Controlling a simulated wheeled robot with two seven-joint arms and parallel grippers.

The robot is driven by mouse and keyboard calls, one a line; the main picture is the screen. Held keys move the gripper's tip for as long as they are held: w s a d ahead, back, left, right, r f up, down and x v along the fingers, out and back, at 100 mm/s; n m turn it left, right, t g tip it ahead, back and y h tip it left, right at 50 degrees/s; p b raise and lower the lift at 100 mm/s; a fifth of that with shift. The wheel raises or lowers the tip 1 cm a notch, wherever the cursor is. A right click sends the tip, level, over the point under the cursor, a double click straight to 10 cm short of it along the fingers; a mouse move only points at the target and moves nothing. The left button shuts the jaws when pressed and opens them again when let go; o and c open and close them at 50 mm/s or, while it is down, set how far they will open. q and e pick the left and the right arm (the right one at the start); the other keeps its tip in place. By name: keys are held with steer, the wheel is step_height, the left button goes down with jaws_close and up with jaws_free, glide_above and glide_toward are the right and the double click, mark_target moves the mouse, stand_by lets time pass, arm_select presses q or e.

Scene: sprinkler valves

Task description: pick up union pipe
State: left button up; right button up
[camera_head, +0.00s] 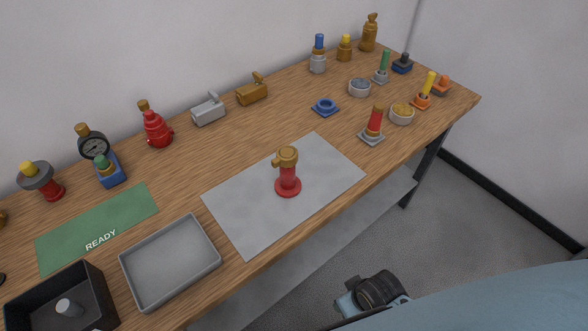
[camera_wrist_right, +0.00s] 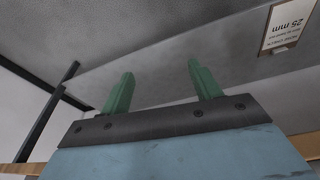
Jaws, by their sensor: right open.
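I cannot tell for sure which part is the union pipe. A red upright pipe piece with a round red flange and a brass top (camera_head: 288,172) stands on the grey mat (camera_head: 235,212) at mid-table. A red pipe with a brown top (camera_head: 375,121) stands upright on a small grey square base further right. My right gripper (camera_wrist_right: 158,68) is open and empty in the right wrist view, with two green fingers apart and no table part between them. My left gripper is not in view.
A grey tray (camera_head: 131,285), a dark bin (camera_head: 12,306) and a green READY mat (camera_head: 52,256) lie at left. Valves and a gauge (camera_head: 94,146) line the back. Several small fittings crowd the right end. Bare wood shows around the grey mat. A label (camera_wrist_right: 286,27) shows in the wrist view.

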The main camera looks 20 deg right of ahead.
steer(key=w+a+r+t+p, duration=0.1)
steer(key=w+r+t, duration=0.15)
steer(key=r, duration=0.65)
steer(key=w+r+t+p, duration=0.15)
steer(key=w+r, duration=0.25)
steer(key=r, duration=0.6)
steer(key=t+y, duration=0.2)
steer(key=t, duration=0.4)
glide_toward(291, 170)
steer(key=x, duration=0.7)
steer(key=shift+w+d+f, duration=0.15)
steer(key=shift+w, duration=0.1)
steer(key=shift+b+x, duration=0.4)
steer(key=shift+x, duration=2.05)
steer(key=shift+s+f, duration=0.1)
steer(key=shift+c, duration=0.4)
jaws_close()
steer(key=shift+r, duration=0.2)
